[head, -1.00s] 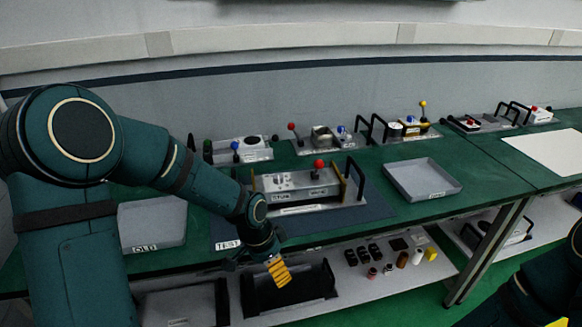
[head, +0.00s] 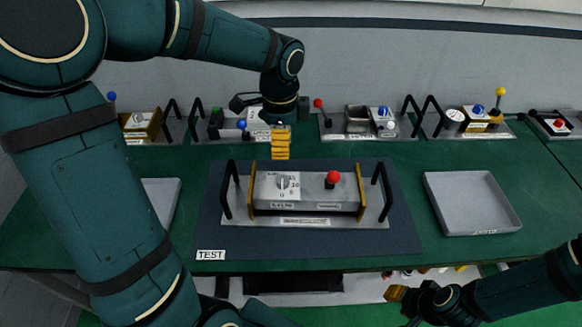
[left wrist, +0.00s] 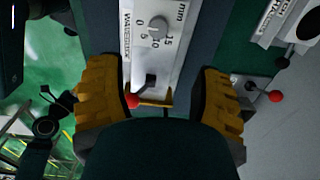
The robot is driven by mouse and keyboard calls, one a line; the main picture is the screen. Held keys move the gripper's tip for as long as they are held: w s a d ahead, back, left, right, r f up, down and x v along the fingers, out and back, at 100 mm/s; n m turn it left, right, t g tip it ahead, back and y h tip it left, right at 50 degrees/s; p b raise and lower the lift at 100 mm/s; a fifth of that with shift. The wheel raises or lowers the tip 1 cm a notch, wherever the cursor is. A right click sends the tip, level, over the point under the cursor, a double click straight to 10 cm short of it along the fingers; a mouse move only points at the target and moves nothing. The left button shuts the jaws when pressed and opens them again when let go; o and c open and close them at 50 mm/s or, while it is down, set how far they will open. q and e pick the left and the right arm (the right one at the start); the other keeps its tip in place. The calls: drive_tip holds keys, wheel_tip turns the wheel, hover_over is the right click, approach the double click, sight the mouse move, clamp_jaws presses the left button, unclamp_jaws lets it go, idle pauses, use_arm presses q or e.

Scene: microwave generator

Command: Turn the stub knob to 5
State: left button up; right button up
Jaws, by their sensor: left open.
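The stub knob (head: 283,184) is a small grey dial on the white panel of the silver device (head: 310,222), which sits on the dark TEST mat. In the left wrist view the knob (left wrist: 158,27) has a mm scale marked 0, 5, 10 and 15; which mark it points to is unclear. A red-ball lever (head: 333,178) stands right of the knob. My left gripper (head: 280,152) points down at the device's back edge, apart from the knob. Its yellow fingers are spread and empty in the left wrist view (left wrist: 161,98). My right gripper (head: 395,294) is low at the right, jaws unclear.
Black handles (head: 229,188) rise at both ends of the device. A grey tray (head: 470,203) lies to the right, and another (head: 162,205) is partly hidden behind my left arm. Several small devices with ball levers line the back of the green table (head: 400,160).

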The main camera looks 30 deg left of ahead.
sight(282, 179)
use_arm(q)
drive_tip(key=f+b, duration=0.1)
drive_tip(key=f, duration=0.5)
drive_tip(key=f+b, duration=0.1)
drive_tip(key=f, duration=0.6)
drive_tip(key=shift+s+f, duration=0.2)
drive_tip(key=shift+f, duration=0.1)
clamp_jaws()
